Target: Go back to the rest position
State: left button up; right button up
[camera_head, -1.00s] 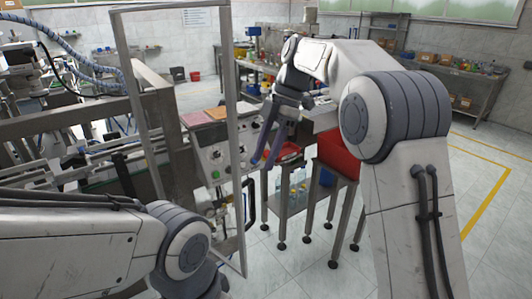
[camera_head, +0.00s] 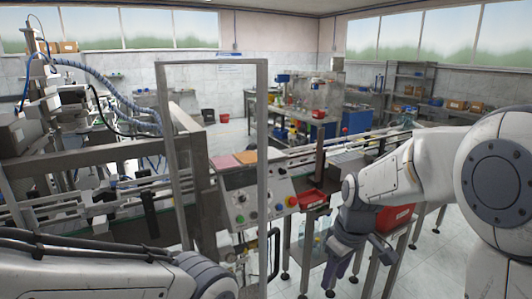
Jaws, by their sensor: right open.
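My right gripper (camera_head: 345,268) hangs from the right arm, fingers pointing down, in front of the stands with the red bins. It is open, and I see nothing between its fingers. My left arm comes in along the lower left edge, but its gripper is out of the picture. A red bin (camera_head: 398,217) sits partly hidden behind my right wrist. A smaller red tray (camera_head: 313,197) lies just left of that wrist.
A control panel (camera_head: 240,205) with buttons stands at the centre, behind a metal door frame (camera_head: 164,110). Conveyor machinery (camera_head: 70,205) fills the left. Metal stand legs surround the right gripper's area. Open floor (camera_head: 450,255) shows at the right.

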jog(key=s+d+f+m+t+h, duration=0.1)
jog(key=s+d+f+m, duration=0.2)
jog(key=s+f+m, duration=0.4)
jog(key=s+a+r+n+g, duration=0.1)
jog(key=s+a+r+n, duration=0.2)
jog(key=s+a, duration=0.3)
jog(key=s+a+r+n+g+y, duration=0.1)
jog(key=s+a+r+n, duration=0.3)
jog(key=s+a, duration=0.3)
jog(key=s, duration=0.2)
jog(key=shift+s+a, duration=0.25)
jog(key=shift+s, duration=0.05)
